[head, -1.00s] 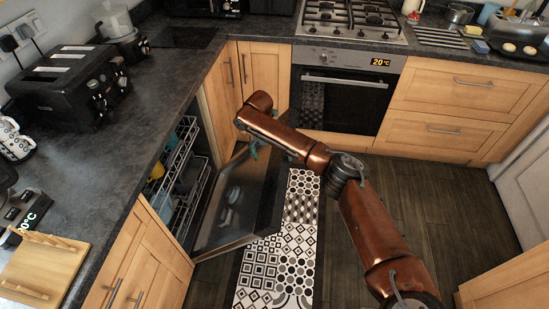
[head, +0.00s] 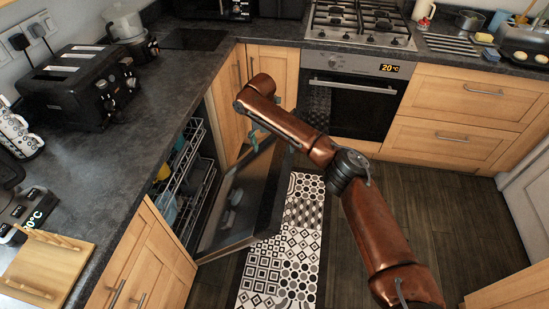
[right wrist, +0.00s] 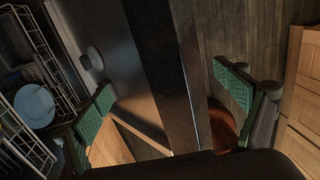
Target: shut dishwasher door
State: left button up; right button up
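The dishwasher door (head: 238,205) is partly open, tilted out from the dishwasher under the left counter. Its dark inner face shows in the head view. My right gripper (head: 263,138) is at the door's upper edge, mostly hidden behind my arm. In the right wrist view its green-padded fingers (right wrist: 163,85) are spread wide, one on each side of the door's edge (right wrist: 168,60). Gaps show between the pads and the door. The dishwasher racks (head: 188,185) hold dishes, with a pale blue one (right wrist: 34,105) visible. My left gripper is out of view.
The left counter (head: 130,170) carries a black toaster (head: 80,85) and a wooden board (head: 45,268). A patterned rug (head: 285,255) lies on the floor beside the door. The oven (head: 350,95) and wooden drawers (head: 470,110) stand behind. Dark floor is clear at right.

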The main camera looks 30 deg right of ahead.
jog(key=shift+w+a+r, duration=0.1)
jog(key=shift+r, duration=1.8)
